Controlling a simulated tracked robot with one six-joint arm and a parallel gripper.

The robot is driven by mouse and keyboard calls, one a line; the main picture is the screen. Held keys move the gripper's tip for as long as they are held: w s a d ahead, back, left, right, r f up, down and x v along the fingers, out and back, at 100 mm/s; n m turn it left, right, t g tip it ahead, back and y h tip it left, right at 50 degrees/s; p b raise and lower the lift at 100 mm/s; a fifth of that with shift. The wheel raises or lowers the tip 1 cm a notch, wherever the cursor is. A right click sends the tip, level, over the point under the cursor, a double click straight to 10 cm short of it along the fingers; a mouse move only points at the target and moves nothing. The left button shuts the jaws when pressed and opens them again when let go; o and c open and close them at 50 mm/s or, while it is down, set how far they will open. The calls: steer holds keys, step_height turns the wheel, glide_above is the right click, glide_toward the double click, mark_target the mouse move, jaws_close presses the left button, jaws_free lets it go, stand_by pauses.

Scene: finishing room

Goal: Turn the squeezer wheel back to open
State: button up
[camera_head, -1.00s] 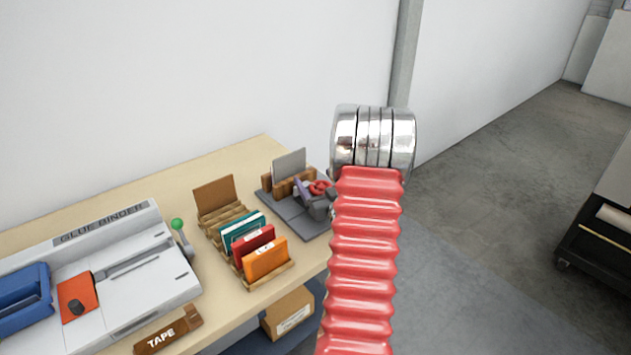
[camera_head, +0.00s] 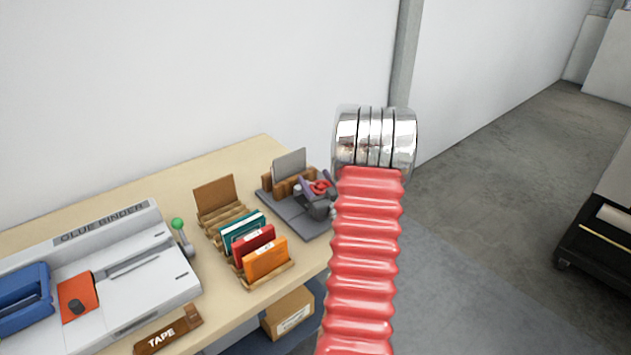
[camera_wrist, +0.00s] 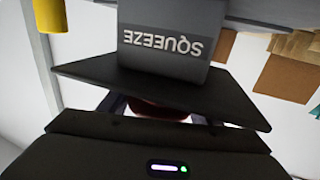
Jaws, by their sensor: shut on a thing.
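The squeezer stands on a dark grey base (camera_head: 287,214) at the right end of the table in the head view. Its red wheel (camera_head: 320,187) shows between the dark fingers of my gripper (camera_head: 313,193), partly hidden by them and by my arm. In the wrist view, a grey block marked SQUEEZE (camera_wrist: 165,40) appears upside down just beyond the fingers. My gripper (camera_wrist: 155,100) is shut on the wheel; only a dark red strip of the wheel (camera_wrist: 155,110) shows between the black fingers. How far the wheel is turned cannot be told.
A wooden rack (camera_head: 207,216) with teal, red and orange booklets stands left of the squeezer. Further left are the glue binder (camera_head: 150,285) with a green-knobbed lever (camera_head: 180,232) and a brown TAPE holder (camera_head: 165,333). Open floor lies to the right.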

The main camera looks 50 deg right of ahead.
steer(key=shift+a+n+t+y, duration=0.1)
steer(key=shift+n+t+y, duration=0.2)
steer(key=shift+y, duration=0.1)
steer(key=shift+w+a+n+t+y, duration=0.1)
steer(key=shift+a+n+t+y, duration=0.15)
steer(key=shift+n+y, duration=0.5)
steer(key=shift+w+a+n+t+y, duration=0.1)
steer(key=shift+n+t+y, duration=0.3)
steer(key=shift+y, duration=0.65)
steer(key=n+y, duration=0.1)
steer(key=y, duration=0.1)
steer(key=a+n+y, duration=0.1)
steer(key=n+y, duration=0.1)
steer(key=y, duration=0.1)
steer(key=shift+n, duration=0.25)
steer(key=n+y, duration=0.2)
steer(key=y, duration=0.1)
steer(key=a+n+g+y, duration=0.1)
steer(key=y, duration=0.2)
steer(key=shift+s+a+n, duration=0.15)
steer(key=shift+a+n, duration=0.05)
steer(key=shift+n, duration=0.2)
steer(key=shift+s+a+n+g+y, duration=0.1)
steer(key=shift+a+n+g+y, duration=0.05)
steer(key=shift+n+g+y, duration=0.4)
steer(key=shift+s+a+n+g+y, duration=0.1)
steer(key=shift+a+n+g+y, duration=0.2)
steer(key=shift+y, duration=0.45)
steer(key=shift+d, duration=0.1)
steer(key=o, duration=1)
